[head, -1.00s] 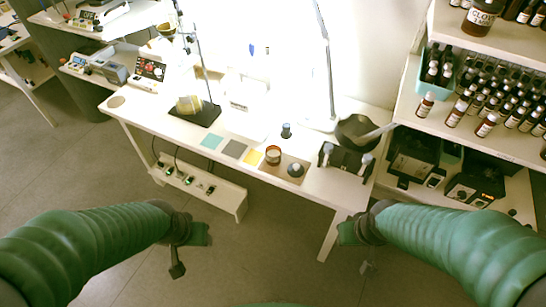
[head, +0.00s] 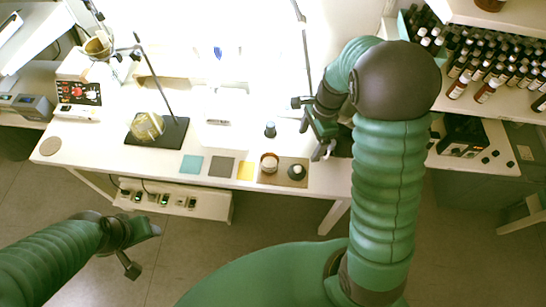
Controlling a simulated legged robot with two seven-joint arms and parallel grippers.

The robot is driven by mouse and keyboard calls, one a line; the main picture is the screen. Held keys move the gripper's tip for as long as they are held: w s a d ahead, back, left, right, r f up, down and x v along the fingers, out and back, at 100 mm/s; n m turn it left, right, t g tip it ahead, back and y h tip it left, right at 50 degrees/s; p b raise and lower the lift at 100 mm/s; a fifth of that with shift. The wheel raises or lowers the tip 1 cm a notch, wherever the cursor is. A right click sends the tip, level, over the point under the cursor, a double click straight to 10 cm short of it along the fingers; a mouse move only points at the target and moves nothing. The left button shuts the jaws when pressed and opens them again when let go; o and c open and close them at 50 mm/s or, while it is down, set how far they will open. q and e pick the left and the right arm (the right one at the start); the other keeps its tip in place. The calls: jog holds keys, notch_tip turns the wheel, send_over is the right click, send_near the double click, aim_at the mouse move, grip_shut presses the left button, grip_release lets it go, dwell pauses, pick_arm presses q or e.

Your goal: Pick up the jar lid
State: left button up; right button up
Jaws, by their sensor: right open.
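A small dark round lid (head: 297,171) with a pale knob-like top lies on a brown mat (head: 270,180) on the white table. An amber jar (head: 269,162) with pale contents stands just left of it, open at the top. My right gripper (head: 316,128) is open and empty above the table, to the right of and farther back than the lid, apart from it. My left gripper (head: 146,233) hangs low in front of the table, far from the lid; its jaws are too unclear to read.
A small dark bottle (head: 270,129) stands behind the jar. Teal, grey and yellow squares (head: 245,170) lie left of the mat. A stand with a dark base (head: 172,135) is farther left. Bottle shelves (head: 500,75) stand at the right.

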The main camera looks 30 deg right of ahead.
jog(key=b, duration=0.1)
send_near(299, 168)
jog(key=s+d+f, duration=0.1)
jog(key=f, duration=0.1)
jog(key=a+f, duration=0.1)
jog(key=f, duration=0.1)
jog(key=w+a+f, duration=0.1)
jog(key=f, duration=0.1)
jog(key=shift+a, duration=0.3)
notch_tip(299, 168, down, 4)
jog(key=shift+r+b, duration=0.1)
jog(key=shift+b, duration=0.25)
jog(key=shift+w+d+f, duration=0.15)
jog(key=shift+d+f, duration=0.1)
jog(key=shift+a+r, duration=0.15)
jog(key=shift+a, duration=0.2)
jog(key=c, duration=1.3)
pick_arm(q)
jog(key=shift+s+d+f, duration=0.45)
jog(key=shift+s+d, duration=0.25)
jog(key=shift+d, duration=0.15)
pick_arm(e)
jog(key=shift+d, duration=0.2)
jog(key=shift+c, duration=0.5)
